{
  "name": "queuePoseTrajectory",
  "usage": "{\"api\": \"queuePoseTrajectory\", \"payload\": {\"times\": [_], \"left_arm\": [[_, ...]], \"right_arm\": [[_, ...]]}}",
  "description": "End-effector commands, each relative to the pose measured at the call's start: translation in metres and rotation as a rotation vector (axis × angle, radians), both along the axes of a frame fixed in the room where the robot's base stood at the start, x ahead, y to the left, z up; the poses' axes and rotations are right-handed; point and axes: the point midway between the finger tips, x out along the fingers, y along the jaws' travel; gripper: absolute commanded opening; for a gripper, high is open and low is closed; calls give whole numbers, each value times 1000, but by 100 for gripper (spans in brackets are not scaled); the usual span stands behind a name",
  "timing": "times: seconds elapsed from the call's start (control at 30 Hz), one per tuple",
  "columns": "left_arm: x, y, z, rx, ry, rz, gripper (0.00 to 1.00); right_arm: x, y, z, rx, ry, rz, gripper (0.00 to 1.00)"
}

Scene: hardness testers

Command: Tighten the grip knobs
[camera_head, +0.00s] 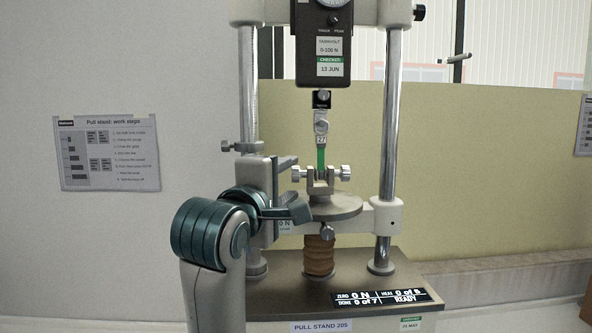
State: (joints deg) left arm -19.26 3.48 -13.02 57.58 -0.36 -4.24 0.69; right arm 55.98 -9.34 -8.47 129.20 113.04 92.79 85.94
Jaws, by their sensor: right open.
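The pull stand's lower grip (320,184) sits on a round plate. A left grip knob (297,174) and a right grip knob (344,172) stick out from its sides. My left gripper is not in view.
A force gauge (323,45) hangs above, between two steel columns (391,130). A work-steps sheet (108,153) is on the left wall.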

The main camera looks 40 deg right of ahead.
Motion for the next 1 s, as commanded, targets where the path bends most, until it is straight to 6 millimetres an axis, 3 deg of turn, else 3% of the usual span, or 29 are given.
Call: {"api": "queuePoseTrajectory", "payload": {"times": [0.2, 0.5, 0.53, 0.7, 1.0], "left_arm": [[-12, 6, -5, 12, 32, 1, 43], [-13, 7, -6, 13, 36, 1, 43], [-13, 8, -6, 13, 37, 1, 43], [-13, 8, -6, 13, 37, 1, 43], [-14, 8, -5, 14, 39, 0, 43]], "right_arm": [[3, -4, 0, 0, 0, 5, 43], [3, -5, 0, 0, 0, 5, 43], [3, -5, 0, 1, -1, 5, 41], [3, -5, 0, 0, 0, 5, 2], [3, -4, 1, 10, 13, 6, 2]]}}
